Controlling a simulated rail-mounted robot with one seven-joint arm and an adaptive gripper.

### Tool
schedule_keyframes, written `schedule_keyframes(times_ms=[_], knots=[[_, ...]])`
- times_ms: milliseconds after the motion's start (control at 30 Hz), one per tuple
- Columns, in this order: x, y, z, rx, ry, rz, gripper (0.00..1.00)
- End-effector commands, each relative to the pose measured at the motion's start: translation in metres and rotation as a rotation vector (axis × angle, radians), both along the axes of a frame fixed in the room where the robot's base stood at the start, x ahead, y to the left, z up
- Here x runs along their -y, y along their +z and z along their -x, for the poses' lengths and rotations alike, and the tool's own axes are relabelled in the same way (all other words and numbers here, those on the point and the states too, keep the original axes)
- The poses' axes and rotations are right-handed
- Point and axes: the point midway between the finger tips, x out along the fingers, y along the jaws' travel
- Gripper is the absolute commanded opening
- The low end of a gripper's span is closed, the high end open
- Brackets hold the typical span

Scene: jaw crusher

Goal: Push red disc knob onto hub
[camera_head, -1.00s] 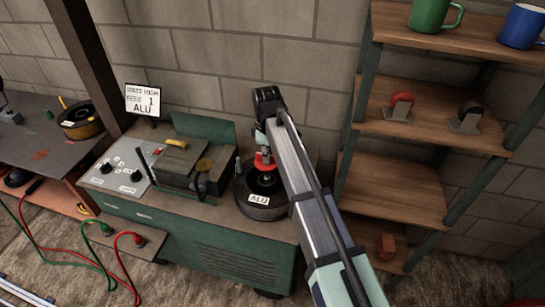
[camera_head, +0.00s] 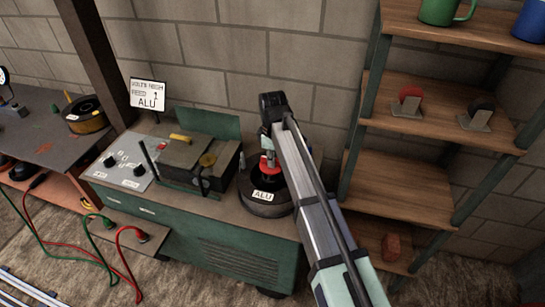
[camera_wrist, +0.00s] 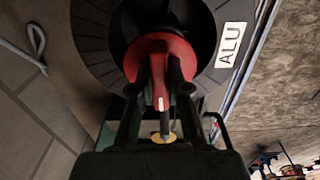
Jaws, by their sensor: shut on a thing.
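The red disc knob (camera_wrist: 176,45) with its raised grip fin is held between the fingers of my gripper (camera_wrist: 161,90) in the wrist view. It sits over the middle of the dark spool labelled ALU (camera_wrist: 95,55). In the head view the red knob (camera_head: 267,168) shows beneath my gripper (camera_head: 268,152), over the centre of the same spool (camera_head: 266,206). The hub is hidden under the knob and fingers, so I cannot tell whether the disc touches it or is fully seated.
The spool rests on the right end of the green bench (camera_head: 170,228), beside a boxy feeder unit (camera_head: 190,160) and a control panel (camera_head: 128,168). A shelf rack (camera_head: 440,105) stands close on the right, holding mugs and a red-knobbed bracket (camera_head: 409,97). A wall is behind.

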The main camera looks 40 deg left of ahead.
Motion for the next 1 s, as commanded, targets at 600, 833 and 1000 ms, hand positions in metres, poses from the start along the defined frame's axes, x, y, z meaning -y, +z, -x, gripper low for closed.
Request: schedule_keyframes(times_ms=[600,833,1000], knots=[[0.000,-0.020,0.000,0.001,0.000,0.000,0.00],[0.000,-0.020,0.000,0.001,0.000,0.000,0.00],[0.000,-0.020,0.000,0.001,0.000,0.000,0.00]])
